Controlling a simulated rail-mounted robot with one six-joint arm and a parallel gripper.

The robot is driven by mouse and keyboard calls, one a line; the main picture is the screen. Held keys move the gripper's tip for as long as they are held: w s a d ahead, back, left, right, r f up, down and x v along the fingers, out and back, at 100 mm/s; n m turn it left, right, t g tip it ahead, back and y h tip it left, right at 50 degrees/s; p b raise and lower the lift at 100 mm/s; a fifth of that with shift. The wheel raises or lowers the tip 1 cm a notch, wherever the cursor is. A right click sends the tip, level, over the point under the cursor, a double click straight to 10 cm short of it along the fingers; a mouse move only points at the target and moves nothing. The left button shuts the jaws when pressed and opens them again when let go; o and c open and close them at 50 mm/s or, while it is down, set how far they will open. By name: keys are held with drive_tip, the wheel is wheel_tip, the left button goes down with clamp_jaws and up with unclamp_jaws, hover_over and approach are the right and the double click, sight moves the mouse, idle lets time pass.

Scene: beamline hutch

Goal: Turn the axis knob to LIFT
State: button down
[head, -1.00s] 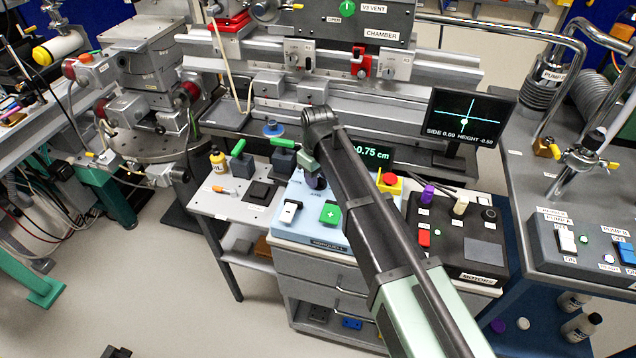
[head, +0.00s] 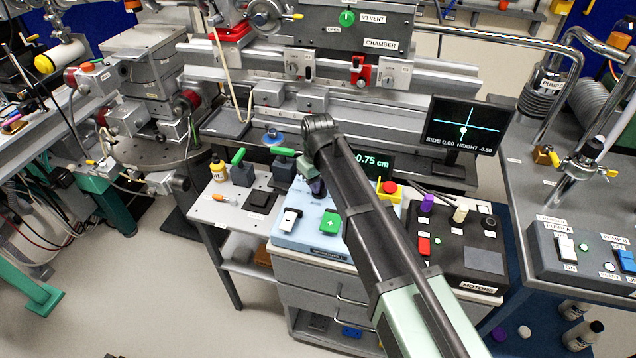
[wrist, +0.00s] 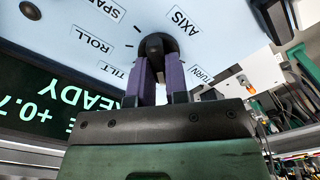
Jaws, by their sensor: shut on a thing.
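The axis knob (wrist: 156,43) is a small dark round knob on the pale blue panel, seen in the wrist view. My gripper (wrist: 160,65) is shut on it, with a purple finger pad on each side. The panel labels SPARE (wrist: 105,8), ROLL (wrist: 93,40) and TILT (wrist: 111,70) are left of the knob; AXIS (wrist: 181,21) and TURN (wrist: 201,74) are right of it. I see no LIFT label, and I cannot tell where the knob points. In the head view my gripper (head: 317,187) reaches down onto the panel, and my arm hides the knob.
A display (head: 374,163) reads 0.75 cm. The black motor box (head: 465,256) stands to the right.

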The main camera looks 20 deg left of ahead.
drive_tip(key=m, duration=0.6)
drive_tip(key=shift+w+d, duration=0.1)
drive_tip(key=shift+d, duration=0.05)
idle(0.3)
drive_tip(key=c, duration=1.1)
unclamp_jaws()
wheel_tip(320, 180, up, 11)
drive_tip(key=p, duration=1)
drive_tip(key=shift+f+p, duration=0.1)
drive_tip(key=shift+p, duration=0.3)
